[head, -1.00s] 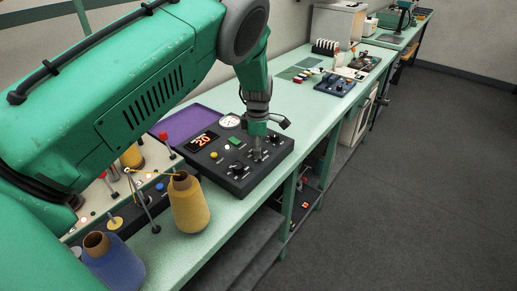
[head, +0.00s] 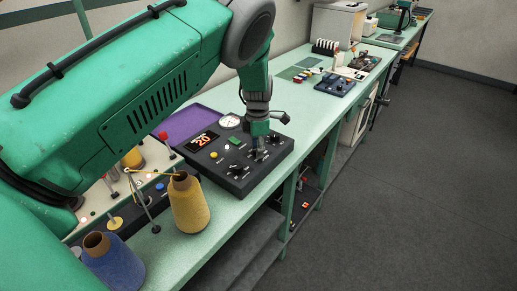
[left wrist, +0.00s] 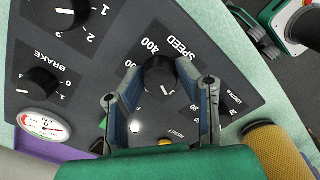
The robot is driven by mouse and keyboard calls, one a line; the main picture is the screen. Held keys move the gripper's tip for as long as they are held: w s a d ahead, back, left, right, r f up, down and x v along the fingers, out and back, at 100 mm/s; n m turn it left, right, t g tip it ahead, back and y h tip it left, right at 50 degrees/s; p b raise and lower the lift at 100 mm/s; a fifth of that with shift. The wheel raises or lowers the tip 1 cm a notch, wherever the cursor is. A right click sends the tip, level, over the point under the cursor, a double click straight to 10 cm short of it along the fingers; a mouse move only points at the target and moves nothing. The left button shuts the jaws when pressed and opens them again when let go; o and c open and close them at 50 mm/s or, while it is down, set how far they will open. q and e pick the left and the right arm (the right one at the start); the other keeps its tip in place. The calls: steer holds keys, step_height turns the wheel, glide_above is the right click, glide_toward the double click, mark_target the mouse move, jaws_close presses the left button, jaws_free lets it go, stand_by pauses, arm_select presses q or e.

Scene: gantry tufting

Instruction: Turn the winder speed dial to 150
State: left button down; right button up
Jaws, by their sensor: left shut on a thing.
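The black control box (head: 240,187) sits on the green bench, and its display (head: 202,141) reads 20. In the left wrist view the black speed dial (left wrist: 160,76) sits under the word SPEED, with a 400 mark beside it. My left gripper (head: 259,152) points down onto the box and hides much of the dial in the head view. In the left wrist view its two fingertips (left wrist: 159,69) are on either side of the dial, shut on it. The dial's exact setting is too unclear to read. My right gripper is in neither view.
Close to the dial are the brake knob (left wrist: 40,82), another knob (left wrist: 65,12) and a gauge (head: 229,121). A yellow yarn cone (head: 189,204) and a blue one (head: 112,262) stand in front. A purple tray (head: 190,122) lies behind.

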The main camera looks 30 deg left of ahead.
arm_select(q)
steer(key=shift+w+r, duration=0.15)
steer(key=c, duration=1.2)
jaws_free()
steer(key=shift+a, duration=0.1)
step_height(320, 180, up, 12)
steer(key=shift+f, duration=0.2)
steer(key=shift+f, duration=0.1)
